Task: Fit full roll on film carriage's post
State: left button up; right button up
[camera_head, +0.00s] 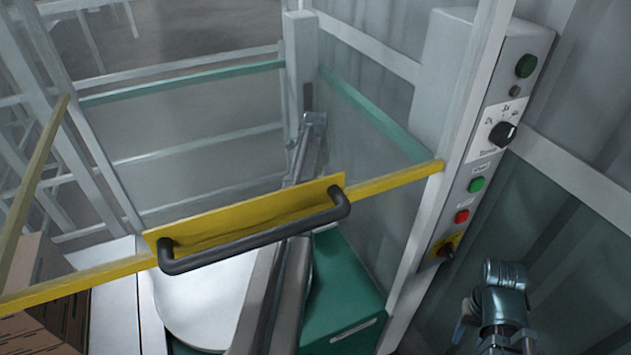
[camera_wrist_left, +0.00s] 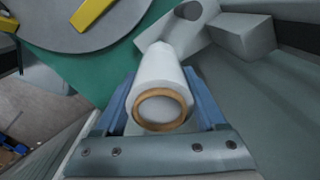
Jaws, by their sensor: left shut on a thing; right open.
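The full roll (camera_wrist_left: 158,72) is white film on a tan core, its core end facing the left wrist camera. My left gripper (camera_wrist_left: 165,88) is shut on it, one blue finger on each side. The post cannot be made out, and I cannot tell whether the roll touches the carriage. The roll and left gripper are not distinguishable in the head view. My right gripper (camera_head: 492,318) is at the lower right there, away from the roll, open and empty.
A yellow bar (camera_head: 395,179) with a black handle (camera_head: 255,237) crosses the head view. Behind it are a pale turntable (camera_head: 190,300) and green base (camera_head: 345,290). A control panel (camera_head: 490,150) stands at right. Brown cartons (camera_head: 30,330) are at lower left.

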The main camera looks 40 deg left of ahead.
pick_arm(q)
jog(key=shift+f+b, duration=1.9)
jog(key=shift+f, duration=0.1)
jog(key=shift+f+b, duration=1.7)
jog(key=shift+b, duration=0.05)
jog(key=shift+f, duration=0.15)
jog(key=shift+f+b, duration=1.35)
jog(key=shift+b, duration=0.15)
jog(key=o, duration=1.2)
jog(key=shift+c, duration=0.2)
